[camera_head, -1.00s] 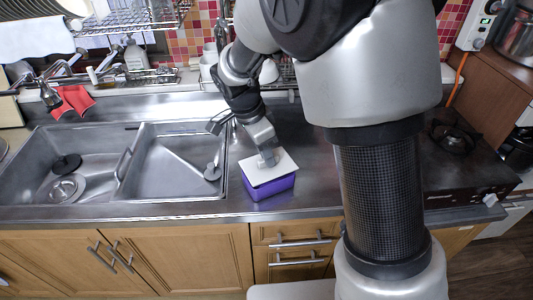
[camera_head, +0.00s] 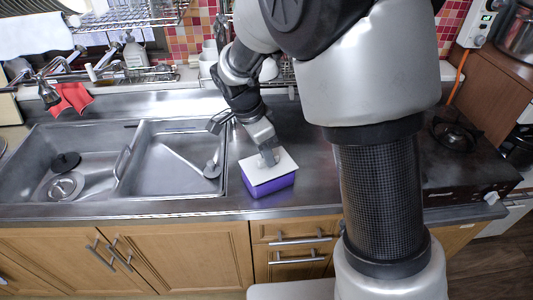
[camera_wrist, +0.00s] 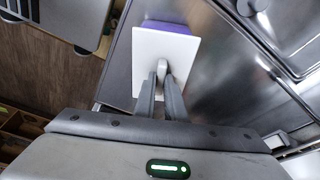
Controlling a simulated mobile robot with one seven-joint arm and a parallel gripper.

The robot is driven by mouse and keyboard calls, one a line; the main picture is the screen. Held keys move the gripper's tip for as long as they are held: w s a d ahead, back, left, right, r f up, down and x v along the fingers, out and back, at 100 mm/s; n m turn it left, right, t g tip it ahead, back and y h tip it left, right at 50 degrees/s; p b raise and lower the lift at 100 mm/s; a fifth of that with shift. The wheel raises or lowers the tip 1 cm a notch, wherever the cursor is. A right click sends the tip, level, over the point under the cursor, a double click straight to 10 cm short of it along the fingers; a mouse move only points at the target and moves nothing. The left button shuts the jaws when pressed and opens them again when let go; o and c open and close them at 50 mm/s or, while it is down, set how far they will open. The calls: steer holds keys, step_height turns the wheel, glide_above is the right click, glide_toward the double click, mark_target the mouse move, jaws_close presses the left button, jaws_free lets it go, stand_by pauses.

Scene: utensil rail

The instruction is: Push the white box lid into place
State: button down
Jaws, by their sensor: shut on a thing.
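The white lid (camera_head: 283,160) lies on top of the purple box (camera_head: 269,185), which stands on the steel counter just right of the sink. In the wrist view the lid (camera_wrist: 146,52) is a white square, and a strip of the purple box (camera_wrist: 166,27) shows past its far edge. My gripper (camera_head: 268,160) is over the lid from above. In the wrist view its fingers (camera_wrist: 161,73) are shut on a small light-grey knob (camera_wrist: 162,66) at the lid's middle. Whether the lid is fully seated on the box is hard to tell.
The gas stove (camera_head: 452,135) is at the right. Bare counter (camera_head: 305,135) lies behind and right of the box. A dish rack (camera_head: 135,17) hangs above the sink.

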steer(key=shift+f+b, duration=0.35)
steer(key=shift+f, duration=0.15)
steer(key=c, duration=1.7)
jaws_free()
steer(key=shift+c, duration=0.2)
steer(key=shift+r, duration=0.15)
steer(key=p+v, duration=0.2)
steer(key=v, duration=1.5)
steer(key=s+d+r+n+t+y+p, duration=0.1)
steer(key=s+d+r+n+t+p, duration=0.1)
steer(key=s+d+r+n+p, duration=0.3)
steer(key=s+d+r+n+t+y+p, duration=0.1)
steer(key=s+d+r+n+p, duration=0.4)
steer(key=s, duration=0.8)
steer(key=d+r+n+t, duration=0.1)
steer(key=d+r+n, duration=0.1)
steer(key=d+n, duration=0.1)
steer(key=shift+d+r+y, duration=0.4)
steer(key=shift+d, duration=0.15)
